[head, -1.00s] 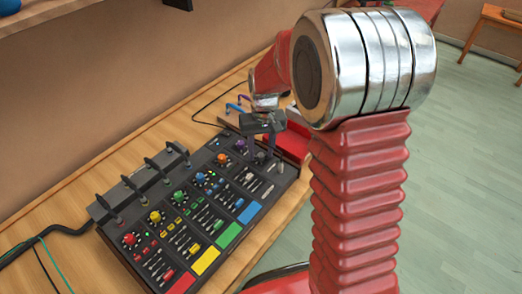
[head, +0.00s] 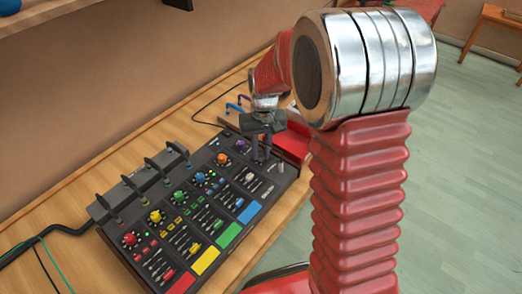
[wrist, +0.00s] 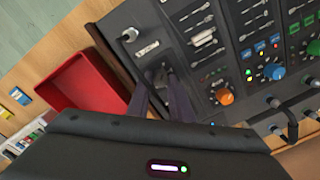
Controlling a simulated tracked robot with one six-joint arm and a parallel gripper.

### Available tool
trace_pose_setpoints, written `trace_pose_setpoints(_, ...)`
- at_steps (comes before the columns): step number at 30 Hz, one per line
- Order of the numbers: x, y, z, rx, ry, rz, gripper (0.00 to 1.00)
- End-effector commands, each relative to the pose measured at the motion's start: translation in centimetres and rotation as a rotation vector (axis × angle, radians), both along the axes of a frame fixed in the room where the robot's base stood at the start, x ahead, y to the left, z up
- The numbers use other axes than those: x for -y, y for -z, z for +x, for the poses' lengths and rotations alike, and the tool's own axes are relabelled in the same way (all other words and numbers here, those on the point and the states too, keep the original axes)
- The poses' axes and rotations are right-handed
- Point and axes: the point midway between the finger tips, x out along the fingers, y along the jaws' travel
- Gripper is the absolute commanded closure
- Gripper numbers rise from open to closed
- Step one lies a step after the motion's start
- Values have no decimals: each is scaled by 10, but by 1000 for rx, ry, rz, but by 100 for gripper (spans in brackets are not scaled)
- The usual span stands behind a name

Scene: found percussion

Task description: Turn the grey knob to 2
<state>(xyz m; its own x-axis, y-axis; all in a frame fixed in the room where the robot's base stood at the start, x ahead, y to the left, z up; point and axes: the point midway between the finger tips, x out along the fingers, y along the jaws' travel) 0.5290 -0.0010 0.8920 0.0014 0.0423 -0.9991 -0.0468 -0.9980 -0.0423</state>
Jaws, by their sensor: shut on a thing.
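My gripper (head: 261,156) points down at the far right end of the black mixer console (head: 188,250). Its two dark fingers (wrist: 164,88) are closed around a small grey knob (wrist: 160,72) on the panel, which shows only partly between the fingertips in the wrist view. The marks around the knob, including the 2, are too small or hidden, so its setting cannot be read.
Coloured knobs run along the console, including an orange knob (wrist: 224,96) and a blue knob (wrist: 272,72). A silver peg (wrist: 130,34) stands near the fingers. A red tray (wrist: 85,88) lies beside the console. Cables plug in along its back.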

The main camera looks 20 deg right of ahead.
Motion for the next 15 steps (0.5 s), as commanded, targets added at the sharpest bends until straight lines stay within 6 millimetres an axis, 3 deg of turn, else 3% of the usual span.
trace_pose_setpoints(15, -1, 0, 0, 1, 235, 2, 100)
